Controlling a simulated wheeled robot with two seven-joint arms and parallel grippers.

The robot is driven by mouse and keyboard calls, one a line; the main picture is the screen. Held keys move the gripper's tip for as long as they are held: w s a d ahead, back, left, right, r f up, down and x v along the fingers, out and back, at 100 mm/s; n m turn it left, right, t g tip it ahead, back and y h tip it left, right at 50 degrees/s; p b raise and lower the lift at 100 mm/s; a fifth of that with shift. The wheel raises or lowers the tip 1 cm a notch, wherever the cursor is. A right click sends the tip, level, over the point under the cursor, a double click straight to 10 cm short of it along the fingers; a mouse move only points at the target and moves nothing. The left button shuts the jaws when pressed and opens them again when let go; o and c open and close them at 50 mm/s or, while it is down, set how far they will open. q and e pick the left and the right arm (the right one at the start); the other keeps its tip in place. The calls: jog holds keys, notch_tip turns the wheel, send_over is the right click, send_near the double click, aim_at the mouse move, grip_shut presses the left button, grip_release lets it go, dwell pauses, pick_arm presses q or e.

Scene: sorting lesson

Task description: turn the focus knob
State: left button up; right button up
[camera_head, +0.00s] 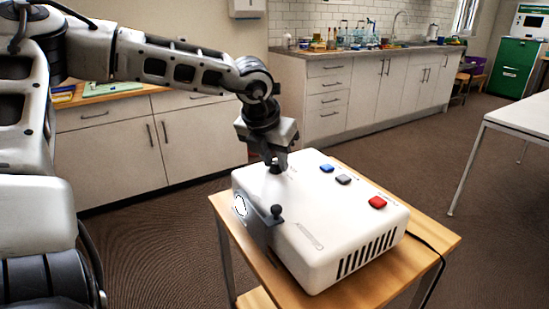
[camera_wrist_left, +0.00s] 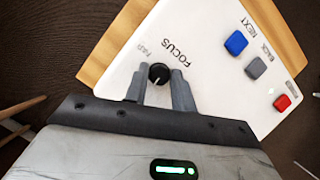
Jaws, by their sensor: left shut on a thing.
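The focus knob (camera_wrist_left: 159,74) is a small black dial with a white pointer line, on the white top of the projector (camera_head: 330,215). The word FOCUS is printed beside it in the left wrist view. My left gripper (camera_wrist_left: 157,84) points down at the knob, its two grey fingers shut on it from either side. In the head view my left gripper (camera_head: 277,164) reaches the far left corner of the projector's top and mostly hides the knob. My right gripper is not in view.
Blue (camera_head: 327,168), grey (camera_head: 343,179) and red (camera_head: 377,202) buttons sit on the projector's top. A black-knobbed lever (camera_head: 277,211) stands at its left edge. The projector rests on a small wooden table (camera_head: 440,240), with a cable at its right. A white table (camera_head: 520,115) stands far right.

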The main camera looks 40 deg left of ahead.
pick_arm(q)
jog(key=shift+f+m+h+b, duration=0.1)
jog(key=shift+m+h+b, duration=0.2)
jog(key=shift+m+b, duration=0.25)
jog(key=shift+a+m, duration=0.1)
jog(key=shift+m, duration=0.55)
jog(key=shift+h, duration=0.3)
jog(key=o, duration=1)
jog(key=shift+r, duration=0.2)
jog(key=p+v, duration=0.1)
jog(key=v, duration=1.4)
jog(key=shift+s+r, duration=0.25)
jog(key=shift+r, duration=0.1)
